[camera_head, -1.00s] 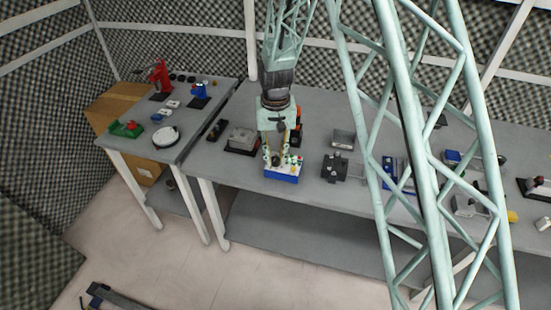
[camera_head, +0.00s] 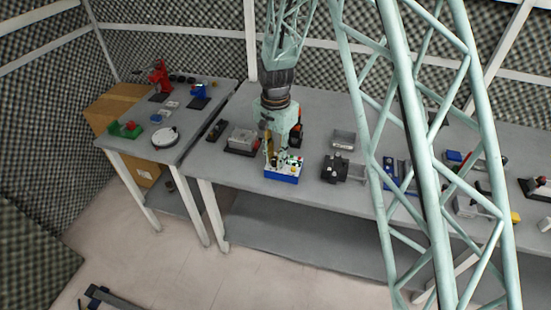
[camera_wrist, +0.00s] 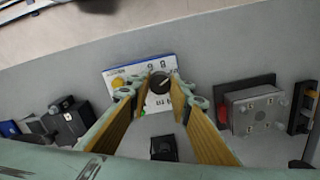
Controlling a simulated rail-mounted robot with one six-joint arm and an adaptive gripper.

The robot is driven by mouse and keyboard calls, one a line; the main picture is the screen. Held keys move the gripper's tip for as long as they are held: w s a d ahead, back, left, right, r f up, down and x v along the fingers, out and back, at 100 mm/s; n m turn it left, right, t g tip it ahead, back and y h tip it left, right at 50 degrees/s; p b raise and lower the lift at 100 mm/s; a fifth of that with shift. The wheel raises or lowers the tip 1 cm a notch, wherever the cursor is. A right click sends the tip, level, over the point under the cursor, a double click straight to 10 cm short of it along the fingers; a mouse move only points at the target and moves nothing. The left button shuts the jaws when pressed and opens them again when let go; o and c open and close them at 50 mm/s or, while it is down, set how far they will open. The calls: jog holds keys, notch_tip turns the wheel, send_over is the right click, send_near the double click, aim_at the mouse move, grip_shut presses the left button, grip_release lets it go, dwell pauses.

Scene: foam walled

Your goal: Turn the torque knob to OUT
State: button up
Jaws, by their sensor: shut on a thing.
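The control box (camera_head: 282,178) has a white top and blue sides and stands near the front edge of the long bench. It also shows in the wrist view (camera_wrist: 142,68), with printed marks too small to read. A round black knob (camera_wrist: 160,82) on its top sits between the fingertips. My gripper (camera_wrist: 160,87) is shut on this knob, with one finger on each side. In the head view my gripper (camera_head: 272,153) points down over the box's left part. Which marking the knob points at cannot be told.
A yellow button (camera_wrist: 117,82) is on the box's top, near a finger. A grey block on a dark base (camera_head: 242,140) stands to the left, a dark vise-like device (camera_head: 335,168) to the right. A metal tray (camera_head: 343,139) lies behind.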

aim_at(275, 159)
jog(key=shift+m, duration=0.6)
jog(key=o, duration=0.8)
jog(key=shift+o, duration=0.2)
jog(key=shift+r, duration=0.15)
notch_tip(275, 159, up, 12)
dwell(0.4)
dwell(0.6)
